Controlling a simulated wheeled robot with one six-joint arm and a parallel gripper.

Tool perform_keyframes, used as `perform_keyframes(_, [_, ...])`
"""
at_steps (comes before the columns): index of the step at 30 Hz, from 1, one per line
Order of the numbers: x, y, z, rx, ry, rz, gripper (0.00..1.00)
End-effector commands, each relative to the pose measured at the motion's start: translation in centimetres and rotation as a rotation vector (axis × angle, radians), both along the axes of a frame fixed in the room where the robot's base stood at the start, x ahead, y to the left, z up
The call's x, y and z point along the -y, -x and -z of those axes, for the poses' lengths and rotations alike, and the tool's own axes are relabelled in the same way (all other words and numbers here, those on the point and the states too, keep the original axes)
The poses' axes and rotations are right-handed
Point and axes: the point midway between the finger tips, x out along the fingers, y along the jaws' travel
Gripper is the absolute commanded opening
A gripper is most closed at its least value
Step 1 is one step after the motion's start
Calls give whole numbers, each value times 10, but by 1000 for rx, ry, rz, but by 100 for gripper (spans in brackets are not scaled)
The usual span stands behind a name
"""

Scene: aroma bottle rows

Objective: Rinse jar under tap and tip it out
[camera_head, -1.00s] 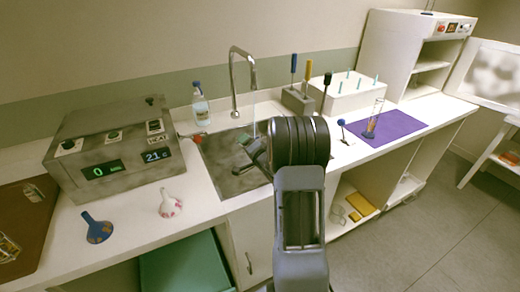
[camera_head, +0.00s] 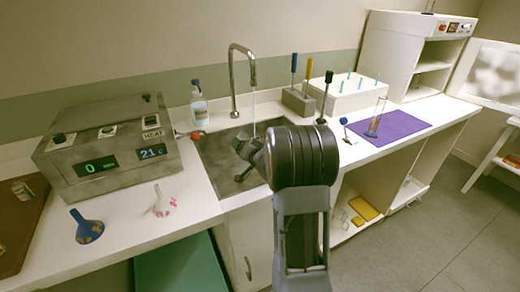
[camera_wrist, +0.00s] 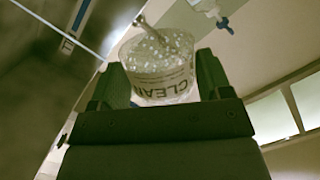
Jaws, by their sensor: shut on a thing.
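In the wrist view, a clear jar (camera_wrist: 158,68) with the word CLEAN on its side sits between the two fingers of my gripper (camera_wrist: 160,80). The gripper is shut on it. Bright speckles show in the jar, perhaps water drops. In the head view, my gripper (camera_head: 243,158) is over the sink (camera_head: 215,160), just below the tap (camera_head: 232,75). A thin water stream (camera_head: 253,105) falls from the spout towards the gripper. The jar cannot be made out in the head view, and whether the stream enters it is unclear there.
A spray bottle (camera_head: 199,105) stands behind the sink's left. A tool block (camera_head: 298,102), white rack (camera_head: 340,98) and purple mat (camera_head: 400,128) are at right.

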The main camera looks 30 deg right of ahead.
Motion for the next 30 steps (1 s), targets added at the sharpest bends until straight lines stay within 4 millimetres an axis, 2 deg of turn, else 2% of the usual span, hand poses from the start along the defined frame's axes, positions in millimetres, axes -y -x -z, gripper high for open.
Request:
perform_keyframes(1, [-4,-1,5,-3,37,-2,47])
perform_keyframes(15, [-27,-4,8,-45,358,-1,47])
perform_keyframes(30, [-31,-4,4,-56,420,0,47])
